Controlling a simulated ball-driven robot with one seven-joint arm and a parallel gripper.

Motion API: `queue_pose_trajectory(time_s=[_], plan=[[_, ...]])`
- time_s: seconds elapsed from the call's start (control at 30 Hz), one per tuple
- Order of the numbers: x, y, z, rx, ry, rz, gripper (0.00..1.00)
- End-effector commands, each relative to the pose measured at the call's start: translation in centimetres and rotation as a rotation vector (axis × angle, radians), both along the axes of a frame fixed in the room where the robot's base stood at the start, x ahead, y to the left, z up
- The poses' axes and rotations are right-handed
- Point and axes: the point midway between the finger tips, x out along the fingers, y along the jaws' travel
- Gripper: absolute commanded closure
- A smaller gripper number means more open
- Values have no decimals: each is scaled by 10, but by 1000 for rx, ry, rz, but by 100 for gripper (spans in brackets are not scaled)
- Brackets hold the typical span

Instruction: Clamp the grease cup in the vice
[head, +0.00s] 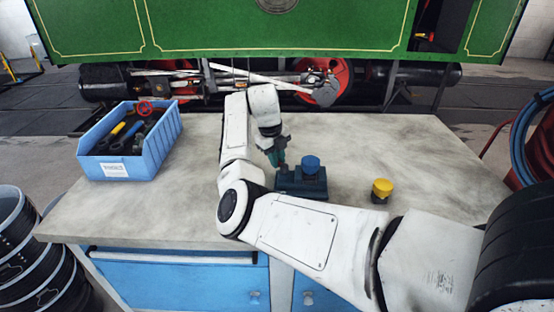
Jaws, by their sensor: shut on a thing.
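The dark blue vice (290,184) stands on the workbench near the middle. A grease cup with a blue cap (310,163) sits upright at the top of the vice; whether the jaws touch it is too small to tell. A second cup with a yellow cap (381,187) stands upright on the bench, right of the vice. My gripper (279,161) points down at the left end of the vice, beside the blue-capped cup and apart from it. It is shut on what seems to be the vice handle, which the fingers mostly hide.
A blue bin (98,167) of tools stands at the left of the worktop (150,210). The green steam tram (330,28) is behind the bench. Blue hoses (523,140) hang at the right. The bench between bin and arm is clear.

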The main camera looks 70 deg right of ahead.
Motion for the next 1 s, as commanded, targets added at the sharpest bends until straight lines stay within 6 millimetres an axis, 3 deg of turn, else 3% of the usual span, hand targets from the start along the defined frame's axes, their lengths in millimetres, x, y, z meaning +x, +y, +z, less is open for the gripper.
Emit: queue_pose_trajectory(time_s=[0.23, 0.27, 0.5, 0.8, 1.0], plan=[[6, 0, 3, -9, -13, 9, 100], [6, 0, 3, -9, -13, 9, 80], [3, 0, 2, -7, -8, 6, 57], [2, 0, 3, -4, -4, 3, 57], [5, 4, 28, -7, -6, 3, 57]])
